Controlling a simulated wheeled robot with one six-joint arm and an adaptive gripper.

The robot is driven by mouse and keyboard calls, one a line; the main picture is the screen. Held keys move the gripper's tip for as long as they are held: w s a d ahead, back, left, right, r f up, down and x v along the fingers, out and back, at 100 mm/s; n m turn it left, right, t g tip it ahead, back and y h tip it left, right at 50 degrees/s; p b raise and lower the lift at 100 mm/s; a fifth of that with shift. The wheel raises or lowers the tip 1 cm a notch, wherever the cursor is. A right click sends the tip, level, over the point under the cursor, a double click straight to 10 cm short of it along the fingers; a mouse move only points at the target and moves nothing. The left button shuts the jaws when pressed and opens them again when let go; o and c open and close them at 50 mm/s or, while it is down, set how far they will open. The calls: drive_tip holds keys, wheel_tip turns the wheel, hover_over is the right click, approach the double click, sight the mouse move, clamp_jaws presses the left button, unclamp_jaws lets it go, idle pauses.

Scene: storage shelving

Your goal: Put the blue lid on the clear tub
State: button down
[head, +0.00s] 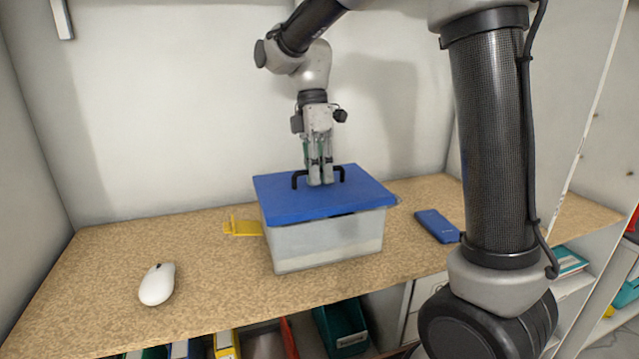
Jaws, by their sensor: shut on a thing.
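The blue lid (345,203) lies over the top of the clear tub (325,243), which stands on the wooden shelf. The lid has a black handle (296,179) on top. A dark gap shows under the lid's front edge toward the right, so it looks slightly raised or tilted there. Whether its rim is seated all around cannot be told. My gripper (321,181) points straight down and is shut on the middle of the handle. The fingers hide that part of the handle.
A white computer mouse (157,284) lies at the front left of the shelf (100,300). A yellow object (242,226) sits just left of the tub. A blue box-like item (437,226) lies to its right. Coloured bins, including a green one (341,328), are below.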

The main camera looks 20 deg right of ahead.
drive_tip(key=shift+f, duration=1.35)
drive_tip(key=shift+f, duration=0.1)
drive_tip(key=c, duration=1.5)
unclamp_jaws()
drive_tip(key=shift+c, duration=0.2)
drive_tip(key=v, duration=1.2)
drive_tip(key=s+d+r+m+t, duration=0.1)
drive_tip(key=s+d+m, duration=0.2)
drive_tip(key=s+d, duration=0.1)
drive_tip(key=s+d+f+m+t, duration=0.3)
drive_tip(key=s+d+m, duration=0.2)
drive_tip(key=s+m, duration=0.2)
drive_tip(key=s+d+f+m+t, duration=0.3)
drive_tip(key=s+d+m, duration=0.3)
drive_tip(key=s, duration=0.5)
drive_tip(key=shift+s+f+m+t, duration=0.25)
drive_tip(key=shift+f+m+t, duration=0.15)
drive_tip(key=shift+f+m, duration=0.5)
